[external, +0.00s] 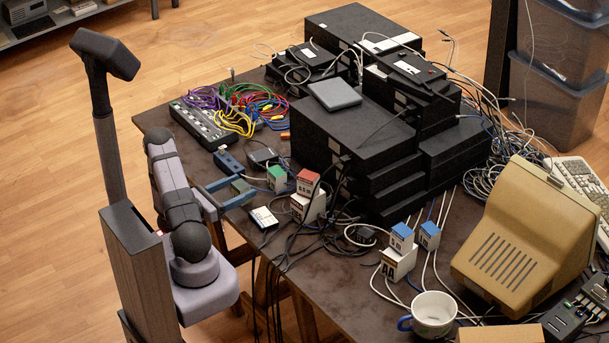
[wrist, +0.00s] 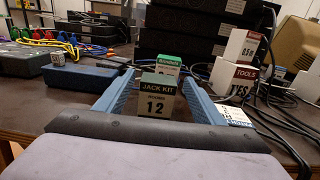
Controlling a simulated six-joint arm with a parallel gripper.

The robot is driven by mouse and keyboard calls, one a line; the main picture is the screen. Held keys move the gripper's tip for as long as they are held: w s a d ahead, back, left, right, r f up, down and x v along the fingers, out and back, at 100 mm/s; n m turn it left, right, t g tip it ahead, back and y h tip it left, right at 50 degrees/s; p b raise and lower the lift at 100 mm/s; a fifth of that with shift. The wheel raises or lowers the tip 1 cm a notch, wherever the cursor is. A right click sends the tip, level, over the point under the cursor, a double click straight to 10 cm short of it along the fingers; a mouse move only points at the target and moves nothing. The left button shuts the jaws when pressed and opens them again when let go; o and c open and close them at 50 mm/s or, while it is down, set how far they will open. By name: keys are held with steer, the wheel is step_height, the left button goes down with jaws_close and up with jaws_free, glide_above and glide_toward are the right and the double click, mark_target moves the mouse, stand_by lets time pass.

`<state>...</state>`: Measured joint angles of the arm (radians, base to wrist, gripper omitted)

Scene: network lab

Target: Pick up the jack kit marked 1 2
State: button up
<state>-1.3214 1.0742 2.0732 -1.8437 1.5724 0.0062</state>
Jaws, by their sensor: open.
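The jack kit marked 12 (wrist: 157,98) is a small box with a dark green band reading "JACK KIT" above a pale face. In the wrist view it stands upright between the two blue fingers of my gripper (wrist: 160,82). The fingers are open, one on each side of it; I cannot tell whether either touches it. In the external view my gripper (external: 242,187) reaches over the table's left edge, with the kit's greenish top (external: 240,185) between its fingers. The kit's lower part is hidden there.
A green-topped white box (wrist: 171,62) stands just behind the kit. White boxes with red tops (external: 308,190) stand to its right, and a white labelled item (external: 263,218) lies nearby. Black equipment stacks (external: 340,150) fill the table's middle. Loose cables run around them.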

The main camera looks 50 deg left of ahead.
mark_target(246, 183)
steer(key=shift+w+a+p, duration=0.2)
steer(key=shift+w+p, duration=0.55)
steer(key=shift+w, duration=1.8)
steer(key=c, duration=1.2)
